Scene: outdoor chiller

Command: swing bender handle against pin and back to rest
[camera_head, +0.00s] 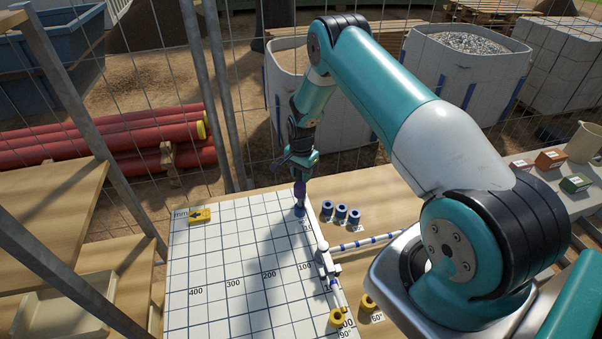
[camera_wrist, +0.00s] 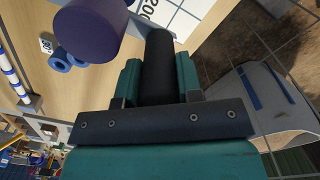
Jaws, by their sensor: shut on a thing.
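In the head view my gripper (camera_head: 301,168) points down at the far right corner of the white grid board. It is shut on a dark cylindrical grip (camera_wrist: 158,65), which lies between the teal jaws in the wrist view. A purple cylinder (camera_head: 299,190) is below the jaws, with a blue foot (camera_head: 299,211) at the board; it also shows in the wrist view (camera_wrist: 88,28). I cannot tell how the grip joins the bender, nor which part is the pin.
The grid board (camera_head: 205,270) carries a yellow arrow block (camera_head: 200,215). Blue collars (camera_head: 341,212), a blue-and-white striped rod (camera_head: 370,242) and yellow collars (camera_head: 337,317) are at its right. Small boxes (camera_head: 550,159) stand farther right. A wire fence rises behind.

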